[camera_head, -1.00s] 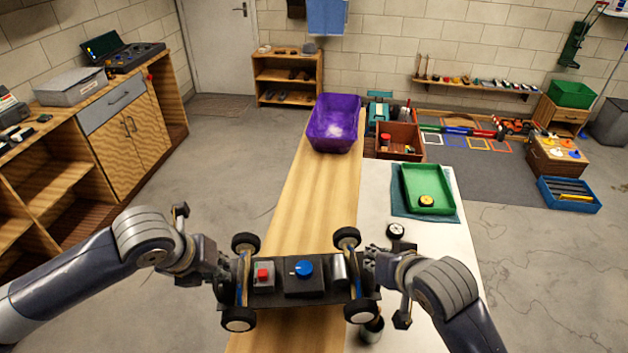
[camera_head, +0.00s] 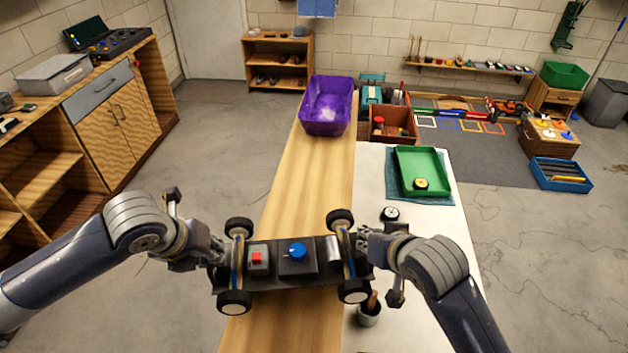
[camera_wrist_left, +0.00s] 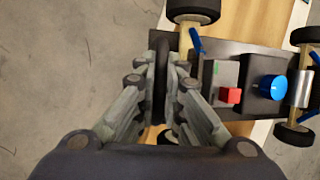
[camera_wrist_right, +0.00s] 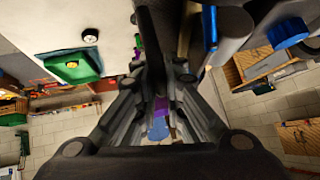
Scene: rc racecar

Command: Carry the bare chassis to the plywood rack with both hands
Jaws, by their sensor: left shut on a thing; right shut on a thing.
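The bare chassis (camera_head: 320,275) is a black plate with four wheels, a red button, a blue knob and a silver cylinder. It is held roughly level between my arms, above the long wooden table. My left gripper (camera_head: 220,262) is shut on its left end; the left wrist view shows the fingers (camera_wrist_left: 163,85) around a dark upright part. My right gripper (camera_head: 366,245) is shut on its right end; that grip is partly hidden in the right wrist view. A plywood shelf unit (camera_head: 40,172) with open compartments stands at the left; a smaller wooden shelf (camera_head: 278,62) holding shoes stands at the back wall.
A purple bin (camera_head: 326,105) stands at the table's far end. Bare floor (camera_head: 215,150) lies between table and shelf unit.

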